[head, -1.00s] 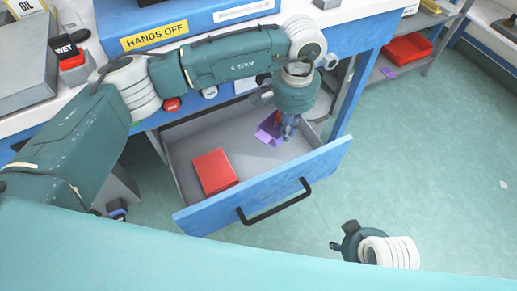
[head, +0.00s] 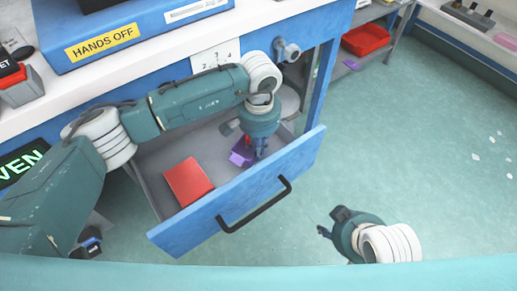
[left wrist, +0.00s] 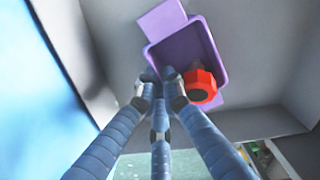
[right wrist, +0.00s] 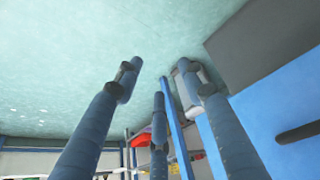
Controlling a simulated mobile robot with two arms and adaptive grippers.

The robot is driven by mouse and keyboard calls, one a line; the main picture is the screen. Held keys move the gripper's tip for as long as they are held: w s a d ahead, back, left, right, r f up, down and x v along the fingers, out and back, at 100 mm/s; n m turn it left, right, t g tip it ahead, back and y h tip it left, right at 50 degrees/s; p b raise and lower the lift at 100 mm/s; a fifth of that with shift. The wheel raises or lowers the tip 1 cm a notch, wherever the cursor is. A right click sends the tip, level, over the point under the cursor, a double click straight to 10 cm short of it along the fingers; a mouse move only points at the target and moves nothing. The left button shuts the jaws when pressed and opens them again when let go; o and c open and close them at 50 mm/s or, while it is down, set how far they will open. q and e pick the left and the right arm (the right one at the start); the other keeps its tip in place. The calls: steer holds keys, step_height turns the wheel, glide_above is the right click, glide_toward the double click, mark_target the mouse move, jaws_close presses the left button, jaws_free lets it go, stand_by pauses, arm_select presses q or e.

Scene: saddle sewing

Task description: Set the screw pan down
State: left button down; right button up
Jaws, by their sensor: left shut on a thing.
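The purple screw pan (head: 240,158) is inside the open drawer (head: 240,200), towards its right end. My left gripper (head: 262,150) reaches down into the drawer and is shut on the pan's edge. In the left wrist view the pan (left wrist: 180,44) shows a red octagonal piece (left wrist: 200,86) at its near right corner, and my left fingertips (left wrist: 160,92) meet at its near edge. Whether the pan touches the drawer floor I cannot tell. My right gripper (head: 326,229) is empty, with its fingers (right wrist: 158,85) apart, over the floor outside the drawer.
A red box (head: 188,181) lies in the left part of the drawer. The drawer floor between it and the pan is bare. The drawer front with its black handle (head: 255,205) stands nearer me. A blue "HANDS OFF" case (head: 150,28) is on the worktop above.

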steer(key=shift+w, duration=0.1)
arm_select(q)
steer(key=shift+f, duration=0.15)
steer(key=c, duration=1.9)
jaws_free()
arm_select(e)
steer(key=shift+w+a+r+t, duration=0.15)
steer(key=shift+w+r+t, duration=0.1)
steer(key=shift+w, duration=0.25)
steer(key=shift+w+a+r+t, duration=0.15)
steer(key=shift+w+t, duration=0.1)
steer(key=shift+w, duration=0.2)
arm_select(q)
step_height(320, 180, up, 3)
steer(key=shift+w+r+p, duration=0.1)
steer(key=shift+p, duration=0.65)
arm_select(e)
steer(key=s+d+g+p, duration=0.1)
steer(key=s+g+p, duration=0.15)
steer(key=s, duration=0.25)
arm_select(q)
step_height(320, 180, up, 9)
steer(key=p, duration=0.1)
arm_select(e)
steer(key=s+x, duration=0.2)
steer(key=x, duration=0.7)
steer(key=shift+d+f, duration=0.3)
steer(key=shift+f, duration=0.25)
